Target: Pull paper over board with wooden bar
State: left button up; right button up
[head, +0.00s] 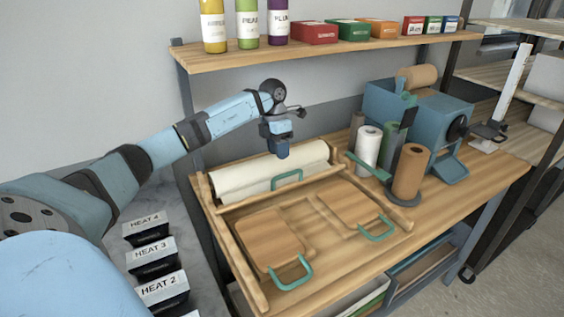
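A cream paper roll (240,181) lies across the back of a wooden frame on the bench in the head view. A wooden bar (318,178) with a green handle (287,176) lies along the front of the roll. Two wooden boards, a left board (265,238) and a right board (346,203), lie in front, each with a green handle. No paper covers them. My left gripper (282,154) points down just above the roll, behind the green bar handle. It looks apart from the bar; its fingers are too small to read. My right gripper is not in view.
A blue machine (422,112) and a stand with white, grey and brown rolls (411,170) stand at the right. A shelf (330,51) with bottles and boxes hangs above. Labelled black containers (153,257) stand at the left. The front bench strip is clear.

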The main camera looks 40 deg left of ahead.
pick_arm(q)
jog(key=shift+s+d+f+p, duration=0.15)
jog(key=shift+d+f, duration=0.1)
jog(key=shift+f, duration=0.9)
jog(key=shift+d+f+p, duration=0.15)
jog(key=shift+d+f, duration=0.05)
jog(key=shift+f, duration=1)
jog(key=shift+s+d+f+p, duration=0.15)
jog(key=shift+d+f, duration=0.1)
jog(key=shift+f, duration=0.9)
jog(key=shift+w, duration=0.1)
grip_shut()
